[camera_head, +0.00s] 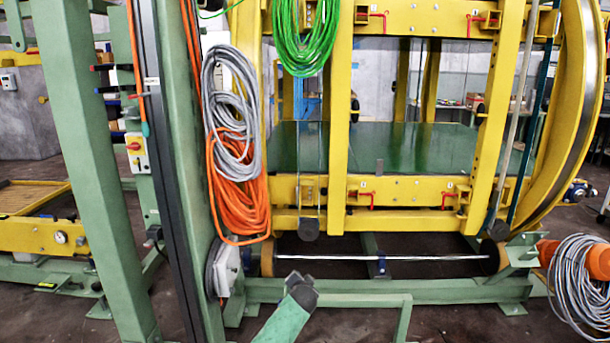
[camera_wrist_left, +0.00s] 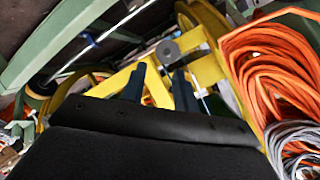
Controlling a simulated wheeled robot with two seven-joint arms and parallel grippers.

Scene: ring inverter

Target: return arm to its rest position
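In the left wrist view my left gripper (camera_wrist_left: 159,82) shows as two dark fingers. The fingers stand apart with a gap between them. Nothing is held in the gap. Behind them are yellow frame beams and a grey round roller end, with the scene turned in the picture. I see neither gripper in the head view. My right gripper is not in view.
A yellow ring machine (camera_head: 400,190) with a green platform (camera_head: 400,145) fills the middle. Orange cable coils (camera_head: 237,190) hang at its left; they also show in the wrist view (camera_wrist_left: 270,75). A green post (camera_head: 80,130) stands at left.

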